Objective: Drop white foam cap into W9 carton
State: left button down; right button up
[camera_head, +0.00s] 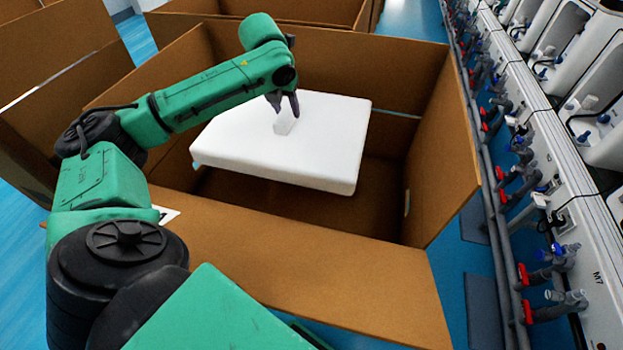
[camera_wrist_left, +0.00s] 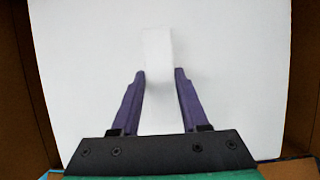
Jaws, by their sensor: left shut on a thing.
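The white foam cap (camera_head: 300,147) is a flat slab with a small upright tab on its top. It hangs slightly tilted in the mouth of a large open cardboard carton (camera_head: 330,237); I see no W9 label on it. My left gripper (camera_head: 284,108) reaches in from the left and is shut on the cap's tab. In the left wrist view the two purple fingers (camera_wrist_left: 160,88) stand on both sides of the tab, and the white cap (camera_wrist_left: 235,70) fills most of the picture. My right gripper is not in view.
More open cartons stand at the back (camera_head: 300,12) and at the left (camera_head: 60,80). On the right runs a test line (camera_head: 575,200) with pipes, red and blue valves and white units. Blue floor (camera_head: 470,265) shows between the carton and the line.

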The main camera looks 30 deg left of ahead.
pick_arm(q)
jog(key=shift+c, duration=1.7)
grip_release()
jog(key=p+v, duration=0.2)
jog(key=v, duration=1.2)
jog(key=shift+s+r+p, duration=0.2)
jog(key=shift+r+p, duration=0.05)
jog(key=shift+p, duration=0.05)
